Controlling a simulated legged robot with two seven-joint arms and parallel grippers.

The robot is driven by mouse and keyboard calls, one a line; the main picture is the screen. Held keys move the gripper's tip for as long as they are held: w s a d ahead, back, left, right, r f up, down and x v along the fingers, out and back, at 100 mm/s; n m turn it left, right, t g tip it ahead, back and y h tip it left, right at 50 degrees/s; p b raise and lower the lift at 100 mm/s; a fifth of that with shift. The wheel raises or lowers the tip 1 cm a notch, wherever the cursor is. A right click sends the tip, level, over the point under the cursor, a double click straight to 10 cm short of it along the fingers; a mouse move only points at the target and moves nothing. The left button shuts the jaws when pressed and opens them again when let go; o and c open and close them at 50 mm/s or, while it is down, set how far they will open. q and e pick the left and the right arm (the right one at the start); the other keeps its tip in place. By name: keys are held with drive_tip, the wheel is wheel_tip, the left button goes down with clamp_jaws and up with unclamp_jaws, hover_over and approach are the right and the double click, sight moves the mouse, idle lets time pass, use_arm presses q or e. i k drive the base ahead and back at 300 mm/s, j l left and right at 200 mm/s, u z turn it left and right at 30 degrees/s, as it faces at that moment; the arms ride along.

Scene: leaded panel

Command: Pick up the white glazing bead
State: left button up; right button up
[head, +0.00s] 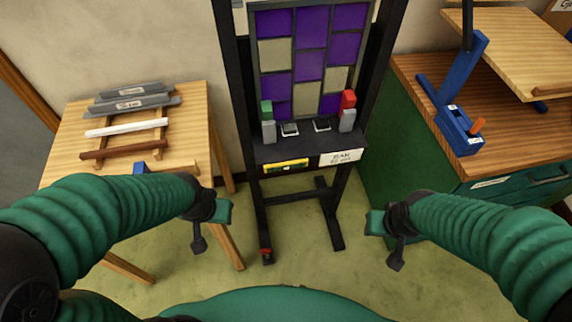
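The white glazing bead (127,128) is a thin white strip. It lies across light wooden rails on the small wooden table at the left, between a brown strip (122,150) nearer me and grey strips (130,104) behind. My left gripper (212,226) hangs in front of the table's right side, to the right of the bead and nearer me, apart from it. My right gripper (385,240) hangs in front of the cabinet side, far from the bead. Nothing shows held in either gripper. The finger gaps are too small and dark to read.
A dark easel (328,195) holding a purple and beige leaded panel (312,58) stands in the middle, with a yellow level (286,166) on it. A wooden bench (405,72) with a blue tool (458,130) is at the right.

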sight(163, 122)
drive_tip(key=u, duration=1.4)
